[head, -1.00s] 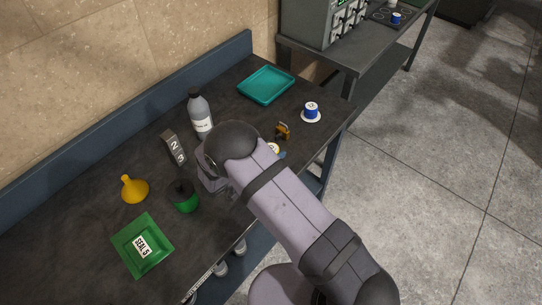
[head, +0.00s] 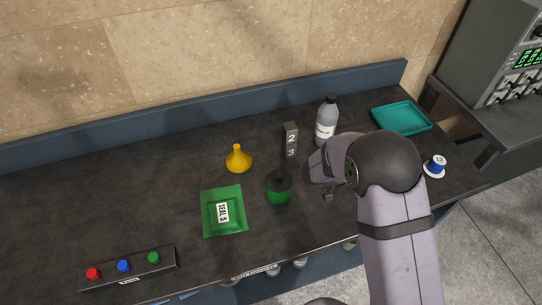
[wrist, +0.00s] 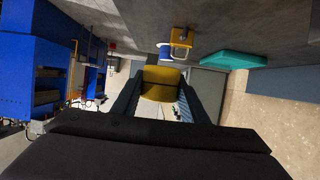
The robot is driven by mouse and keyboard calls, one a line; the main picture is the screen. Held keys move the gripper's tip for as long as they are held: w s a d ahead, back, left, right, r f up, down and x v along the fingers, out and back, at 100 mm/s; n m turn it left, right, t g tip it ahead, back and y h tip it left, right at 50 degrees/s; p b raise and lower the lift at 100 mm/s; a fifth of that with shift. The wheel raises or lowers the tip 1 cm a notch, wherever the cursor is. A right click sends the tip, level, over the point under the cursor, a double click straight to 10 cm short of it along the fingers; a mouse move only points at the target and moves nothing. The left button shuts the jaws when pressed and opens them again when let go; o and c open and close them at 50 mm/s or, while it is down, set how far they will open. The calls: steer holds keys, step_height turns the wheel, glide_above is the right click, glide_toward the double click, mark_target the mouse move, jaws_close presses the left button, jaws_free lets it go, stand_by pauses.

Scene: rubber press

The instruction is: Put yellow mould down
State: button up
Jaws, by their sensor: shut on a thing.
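The yellow mould (wrist: 160,84) sits between the two fingers of my gripper (wrist: 161,98) in the wrist view, and the gripper is shut on it. In the head view my gripper (head: 328,194) is over the dark bench, right of a green pot with a black top (head: 279,190). The mould is hidden there behind my arm and wrist. I cannot tell how high it is above the bench.
A teal tray (head: 402,118) and blue-white item (head: 436,163) are right. A button box (head: 130,272) is front left.

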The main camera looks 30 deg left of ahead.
step_height(320, 180, up, 11)
steer(key=shift+f, duration=0.1)
steer(key=w+a+f+n+t+y+b, duration=0.1)
steer(key=a+n+y+b, duration=0.1)
steer(key=a, duration=0.6)
steer(key=w+a+f+n+t+y+b, duration=0.1)
steer(key=a+f+n+t+b, duration=0.1)
steer(key=a, duration=0.7)
steer(key=n+g+y+b, duration=0.1)
steer(key=n+y+b, duration=1.05)
steer(key=y, duration=0.35)
glide_above(177, 178)
steer(key=p, duration=0.1)
step_height(177, 178, down, 7)
steer(key=shift+n, duration=0.35)
steer(key=shift+f, duration=3.55)
steer(key=shift+f, duration=0.1)
steer(key=shift+f, duration=1.75)
